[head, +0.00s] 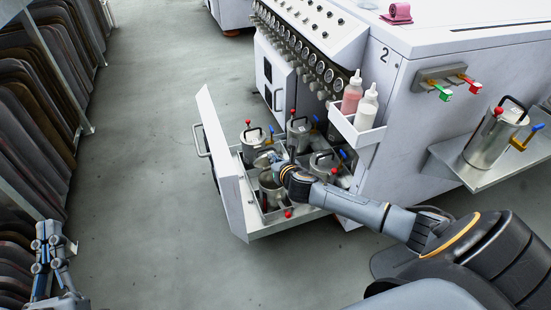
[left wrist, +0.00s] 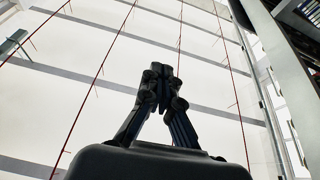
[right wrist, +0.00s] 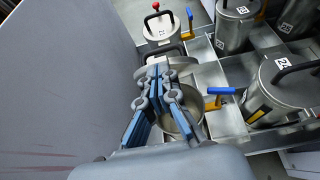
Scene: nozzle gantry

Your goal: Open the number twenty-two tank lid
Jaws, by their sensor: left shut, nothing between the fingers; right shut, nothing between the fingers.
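An open drawer (head: 295,228) holds several metal tanks with black-handled lids. The tank (head: 268,190) nearest the drawer front has an uncovered mouth; in the right wrist view its open interior (right wrist: 183,122) shows beneath my gripper. Its round lid (right wrist: 150,70) seems raised on the far side, partly hidden by the fingers. I cannot read a number on this tank. My right gripper (head: 279,167) is shut and empty beside that lid; its fingertips (right wrist: 160,72) also show in the right wrist view. My left gripper (head: 48,232) is shut and empty, pointing upward, away from the tanks.
The drawer's tall front panel (head: 220,160) stands close left of my right gripper. Neighbouring tanks (right wrist: 280,88) carry number labels. A bottle tray (head: 352,132) juts from the machine above the drawer. A rack (head: 35,90) lines the left; the floor between is clear.

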